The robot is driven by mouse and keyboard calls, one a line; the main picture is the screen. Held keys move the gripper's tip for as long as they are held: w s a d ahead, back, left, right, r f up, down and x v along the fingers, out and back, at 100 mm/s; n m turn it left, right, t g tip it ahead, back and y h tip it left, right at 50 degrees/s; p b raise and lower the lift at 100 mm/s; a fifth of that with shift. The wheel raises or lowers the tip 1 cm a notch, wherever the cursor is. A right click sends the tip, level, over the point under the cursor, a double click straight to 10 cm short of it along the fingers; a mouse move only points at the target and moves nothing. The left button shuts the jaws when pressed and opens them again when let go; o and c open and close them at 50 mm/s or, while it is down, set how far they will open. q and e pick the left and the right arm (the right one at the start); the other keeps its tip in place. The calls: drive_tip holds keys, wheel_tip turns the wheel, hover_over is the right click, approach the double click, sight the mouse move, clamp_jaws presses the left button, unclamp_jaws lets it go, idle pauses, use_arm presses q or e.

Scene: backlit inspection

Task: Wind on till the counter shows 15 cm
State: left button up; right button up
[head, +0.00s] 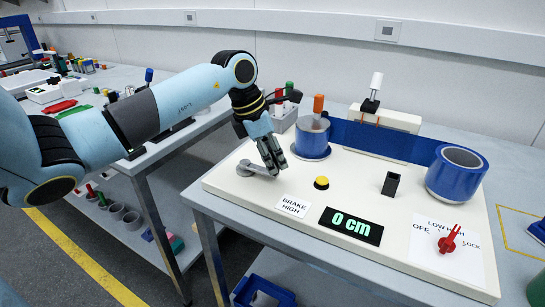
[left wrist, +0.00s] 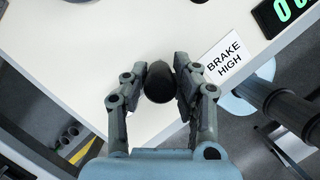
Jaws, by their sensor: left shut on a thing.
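My left gripper (head: 270,160) is shut on the dark upright crank handle (left wrist: 158,82), which shows between its fingers in the left wrist view. The grey crank arm (head: 254,168) lies at the left end of the white panel. The counter (head: 350,226) reads 0 cm in green. A blue reel (head: 311,140) stands behind the gripper and a larger blue roll (head: 457,174) stands at the right, with a blue band (head: 375,137) between them. A red brake lever (head: 450,239) sits on a plate marked LOW, HIGH, OFF, LOCK. My right gripper is not in view.
A BRAKE HIGH label (head: 293,206), a yellow button (head: 321,183) and a black upright block (head: 391,183) are on the panel. A white-topped post (head: 374,88) stands behind the band. Another bench (head: 110,95) with small parts is at the left.

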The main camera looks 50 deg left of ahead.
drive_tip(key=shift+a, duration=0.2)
use_arm(q)
drive_tip(key=shift+s, duration=0.35)
drive_tip(key=shift+s+d+r+p, duration=0.1)
drive_tip(key=shift+s+p, duration=0.6)
drive_tip(key=shift+s, duration=0.6)
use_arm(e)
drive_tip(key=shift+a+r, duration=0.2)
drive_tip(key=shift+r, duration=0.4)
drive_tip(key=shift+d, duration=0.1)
use_arm(q)
drive_tip(key=shift+s, duration=0.15)
drive_tip(key=shift+s+a+p, duration=0.3)
drive_tip(key=shift+s+p, duration=0.05)
drive_tip(key=shift+s, duration=0.35)
drive_tip(key=shift+s+a+p, duration=0.25)
drive_tip(key=shift+s+p, duration=0.05)
drive_tip(key=shift+s, duration=0.4)
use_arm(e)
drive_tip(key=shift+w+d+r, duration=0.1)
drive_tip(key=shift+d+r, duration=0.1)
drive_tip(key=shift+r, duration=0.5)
